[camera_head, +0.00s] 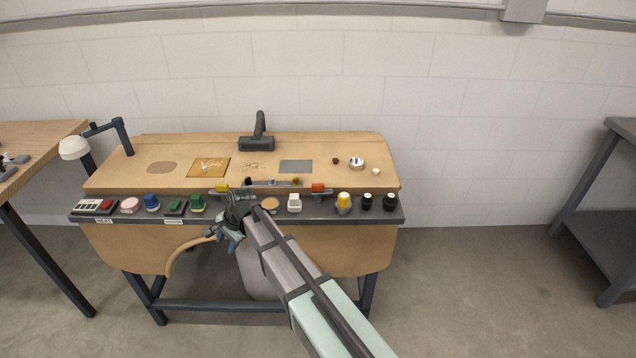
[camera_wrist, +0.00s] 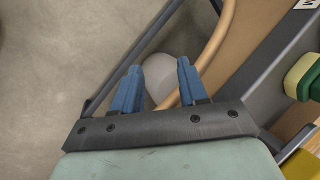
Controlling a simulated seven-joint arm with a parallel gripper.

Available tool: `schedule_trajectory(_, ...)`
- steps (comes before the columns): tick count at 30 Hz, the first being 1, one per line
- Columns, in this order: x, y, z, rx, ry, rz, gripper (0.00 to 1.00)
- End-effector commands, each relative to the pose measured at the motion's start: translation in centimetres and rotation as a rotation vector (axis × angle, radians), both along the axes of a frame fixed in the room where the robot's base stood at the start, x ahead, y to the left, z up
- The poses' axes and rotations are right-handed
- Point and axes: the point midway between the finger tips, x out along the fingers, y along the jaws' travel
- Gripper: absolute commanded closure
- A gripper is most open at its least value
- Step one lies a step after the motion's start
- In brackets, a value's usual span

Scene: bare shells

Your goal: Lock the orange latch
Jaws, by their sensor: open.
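An orange-red latch (camera_head: 318,188) sits on the front edge of the bench's raised wooden top, right of centre in the head view. A yellow latch (camera_head: 222,187) sits on the same edge further left. My gripper (camera_head: 228,240) is in front of the bench, below the dark control ledge and left of the orange latch, apart from it. In the wrist view my gripper (camera_wrist: 158,80) has its two blue fingers spread with nothing between them. The orange latch does not show in the wrist view; a yellow part (camera_wrist: 303,164) shows at its lower right corner.
The dark ledge (camera_head: 330,212) carries several coloured buttons and knobs, including a yellow knob (camera_head: 343,201). A tan hose (camera_head: 178,256) hangs in front, near my gripper. A dark handle (camera_head: 257,140) stands at the back of the top. The floor in front is clear.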

Motion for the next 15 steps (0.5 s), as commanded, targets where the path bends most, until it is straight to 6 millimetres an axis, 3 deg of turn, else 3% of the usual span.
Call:
schedule_trajectory(1, 0.4, 1.7, 1.7, 0.019, -0.006, -0.008, 0.57)
schedule_trajectory(3, 0.6, 3.1, 3.5, 0.04, -0.008, -0.024, 0.57)
schedule_trajectory(8, 1.4, 5.0, 7.2, 0.068, -0.003, -0.067, 0.57)
schedule_trajectory(12, 2.8, 4.7, 10.0, 0.067, 0.014, -0.125, 0.57)
schedule_trajectory(15, 4.7, 2.5, 11.9, 0.041, 0.038, -0.196, 0.57)
